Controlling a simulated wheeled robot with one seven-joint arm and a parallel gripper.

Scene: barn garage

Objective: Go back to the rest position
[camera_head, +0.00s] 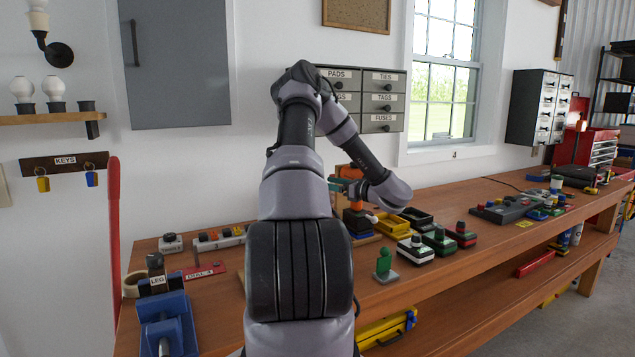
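My arm rises from the bottom middle, bends at a high elbow and slopes down to the right. Its wrist hangs over the back middle of the workbench (480,262), beside an orange and dark upright tool (352,200). My gripper lies around the wrist's far or left side, where the arm and the tool crowd the view. I cannot make out its fingers, whether they are open, or whether they touch the tool.
A green figure on a grey base (385,265) stands near the front edge. A labelled drawer cabinet (384,104) hangs behind. A blue vise (165,318) is at left.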

